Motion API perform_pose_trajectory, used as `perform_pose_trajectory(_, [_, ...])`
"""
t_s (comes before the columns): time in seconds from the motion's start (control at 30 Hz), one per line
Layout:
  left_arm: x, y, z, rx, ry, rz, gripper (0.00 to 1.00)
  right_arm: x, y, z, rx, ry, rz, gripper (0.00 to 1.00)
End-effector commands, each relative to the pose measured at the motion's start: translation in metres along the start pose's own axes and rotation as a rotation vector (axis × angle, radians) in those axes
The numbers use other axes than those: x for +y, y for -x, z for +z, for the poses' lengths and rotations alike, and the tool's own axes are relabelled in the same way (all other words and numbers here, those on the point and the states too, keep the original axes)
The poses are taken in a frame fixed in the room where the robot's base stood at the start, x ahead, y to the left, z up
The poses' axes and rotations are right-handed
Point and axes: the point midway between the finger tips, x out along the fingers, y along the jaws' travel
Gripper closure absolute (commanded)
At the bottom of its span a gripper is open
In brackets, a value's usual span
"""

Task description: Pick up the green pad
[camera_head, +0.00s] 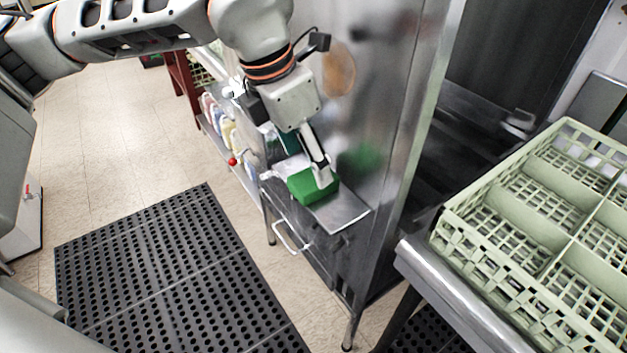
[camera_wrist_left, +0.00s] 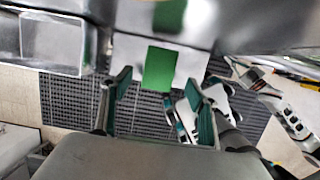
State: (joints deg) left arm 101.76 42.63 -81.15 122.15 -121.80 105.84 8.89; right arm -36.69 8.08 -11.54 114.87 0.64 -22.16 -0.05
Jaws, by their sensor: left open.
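The green pad (camera_head: 312,188) is a flat-sided block on a small steel ledge beside the tall steel machine. In the left wrist view the green pad (camera_wrist_left: 160,69) shows between and beyond my two fingertips, over a pale surface. My left gripper (camera_head: 308,165) reaches down to it from above, and one pale finger overlaps the pad's top and right side. In the wrist view my left gripper (camera_wrist_left: 158,86) is open, with a teal-padded finger on each side and nothing held. Whether a finger touches the pad cannot be told.
The steel machine wall (camera_head: 385,90) rises close behind the ledge and mirrors the pad. A pale green dish rack (camera_head: 447,218) stands on a steel counter at right. Several bottles (camera_head: 228,130) stand left of the ledge. A black perforated mat (camera_head: 165,270) covers open floor.

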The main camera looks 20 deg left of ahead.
Motion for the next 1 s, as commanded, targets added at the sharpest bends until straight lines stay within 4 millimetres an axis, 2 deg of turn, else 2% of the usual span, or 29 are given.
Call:
perform_pose_trajectory(0.13, [0.000, -0.012, -0.001, 0.002, 0.000, -0.001, 0.40, -0.002, 0.001, 0.002, -0.004, 0.000, -0.002, 1.00])
perform_pose_trajectory(0.4, [0.001, -0.049, -0.002, 0.002, 0.000, -0.002, 0.40, -0.001, -0.002, 0.000, 0.002, 0.002, 0.000, 1.00])
perform_pose_trajectory(0.63, [0.001, -0.051, -0.001, 0.000, 0.000, -0.001, 0.40, 0.003, -0.005, -0.008, 0.016, 0.005, 0.005, 1.00])
perform_pose_trajectory(0.67, [0.001, -0.051, -0.001, 0.000, 0.000, -0.001, 0.43, 0.003, -0.005, -0.009, 0.017, 0.006, 0.005, 1.00])
perform_pose_trajectory(0.77, [0.001, -0.051, -0.001, 0.000, 0.000, -0.002, 0.69, 0.004, -0.005, -0.009, 0.018, 0.006, 0.006, 1.00])
perform_pose_trajectory(0.8, [0.001, -0.051, -0.001, 0.000, 0.000, -0.001, 0.72, 0.004, -0.005, -0.009, 0.017, 0.006, 0.006, 1.00])
perform_pose_trajectory(1.0, [0.001, -0.051, -0.001, 0.000, 0.000, -0.002, 0.72, 0.004, -0.004, -0.007, 0.014, 0.005, 0.006, 1.00])
